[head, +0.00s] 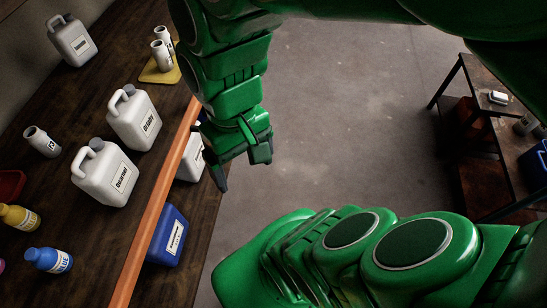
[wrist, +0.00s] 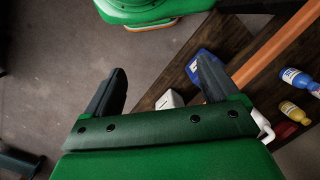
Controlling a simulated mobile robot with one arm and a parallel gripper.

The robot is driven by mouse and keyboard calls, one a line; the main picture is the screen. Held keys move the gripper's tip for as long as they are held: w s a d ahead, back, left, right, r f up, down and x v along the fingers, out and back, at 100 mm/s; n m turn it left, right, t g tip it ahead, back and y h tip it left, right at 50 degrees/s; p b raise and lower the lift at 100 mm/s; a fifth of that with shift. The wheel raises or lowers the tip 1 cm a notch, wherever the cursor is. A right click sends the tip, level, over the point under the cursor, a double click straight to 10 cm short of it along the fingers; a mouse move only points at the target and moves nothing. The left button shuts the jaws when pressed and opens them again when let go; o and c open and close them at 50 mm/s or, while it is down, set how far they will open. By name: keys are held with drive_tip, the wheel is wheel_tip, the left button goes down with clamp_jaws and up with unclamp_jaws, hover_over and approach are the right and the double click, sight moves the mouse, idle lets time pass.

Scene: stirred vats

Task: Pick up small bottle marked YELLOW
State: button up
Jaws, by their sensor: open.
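The small yellow bottle (head: 20,217) lies near the left edge of the head view, on the dark wooden table (head: 75,185); its label is hard to read. It also shows at the right of the wrist view (wrist: 292,111). A blue bottle (head: 48,260) marked BLUE is close beside it, also in the wrist view (wrist: 298,79). My gripper (head: 243,170) is open and empty, past the orange rail on the table's right side, well apart from the yellow bottle.
A red tray (head: 10,184) is near the yellow bottle. Open floor (head: 340,130) lies to the right.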

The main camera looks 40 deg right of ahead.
drive_tip(key=shift+w+d+r+m+h, duration=0.15)
drive_tip(key=shift+d+m+h, duration=0.2)
drive_tip(key=shift+d, duration=0.55)
drive_tip(key=n+t+y, duration=0.8)
drive_tip(key=t, duration=0.4)
hover_over(18, 217)
drive_tip(key=s+d, duration=0.2)
wheel_tip(18, 217, down, 15)
drive_tip(key=shift+t, duration=0.3)
drive_tip(key=f, duration=0.7)
drive_tip(key=shift+w+a+f, duration=0.15)
drive_tip(key=shift+a+f, duration=0.05)
drive_tip(key=shift+f, duration=0.1)
drive_tip(key=shift+x, duration=3.65)
drive_tip(key=shift+a, duration=0.15)
drive_tip(key=shift+c, duration=0.2)
